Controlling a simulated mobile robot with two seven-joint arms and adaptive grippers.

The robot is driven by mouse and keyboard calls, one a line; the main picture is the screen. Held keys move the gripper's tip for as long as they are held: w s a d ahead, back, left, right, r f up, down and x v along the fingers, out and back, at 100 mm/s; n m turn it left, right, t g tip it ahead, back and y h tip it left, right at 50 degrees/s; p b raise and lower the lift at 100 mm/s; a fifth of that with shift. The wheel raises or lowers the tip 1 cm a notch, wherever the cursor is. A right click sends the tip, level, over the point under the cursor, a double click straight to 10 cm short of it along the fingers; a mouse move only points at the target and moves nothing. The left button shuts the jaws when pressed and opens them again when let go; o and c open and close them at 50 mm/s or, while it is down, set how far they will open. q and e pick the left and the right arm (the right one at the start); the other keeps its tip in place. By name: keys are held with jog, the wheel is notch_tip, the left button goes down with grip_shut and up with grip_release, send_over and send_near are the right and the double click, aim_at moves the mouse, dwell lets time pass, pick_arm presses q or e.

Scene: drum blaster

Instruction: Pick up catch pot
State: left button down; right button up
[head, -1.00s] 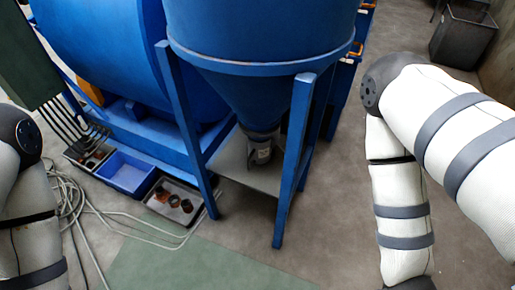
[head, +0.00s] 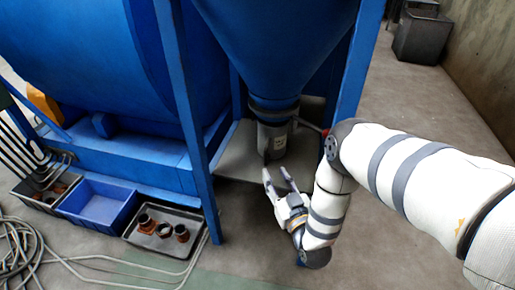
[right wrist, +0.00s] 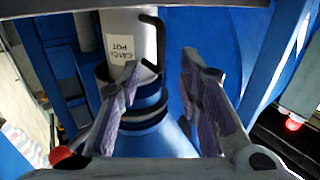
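The catch pot (head: 271,140) is a grey cylinder under the blue hopper cone, above a grey plate between the blue legs. In the right wrist view the catch pot (right wrist: 130,40) carries a "CATCH POT" label and a black bent handle (right wrist: 153,40). My right gripper (head: 278,178) is open and empty, just in front of and below the catch pot. In the right wrist view the two purple-padded fingers (right wrist: 165,75) stand apart, with the handle near the gap, left of its middle. Contact cannot be told. My left gripper is not in view.
Blue hopper legs (head: 186,120) stand close on the left of the catch pot. A grey tray (head: 178,247) with rusty parts, a blue bin (head: 95,222) and a dark bin (head: 28,200) lie on the floor at left. Hoses trail nearby. Open floor lies at right.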

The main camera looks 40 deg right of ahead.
aim_at(266, 159)
jog(key=b+x, duration=0.2)
jog(key=x, duration=0.6)
jog(key=shift+w+f, duration=0.15)
jog(key=shift+w, duration=0.15)
grip_shut()
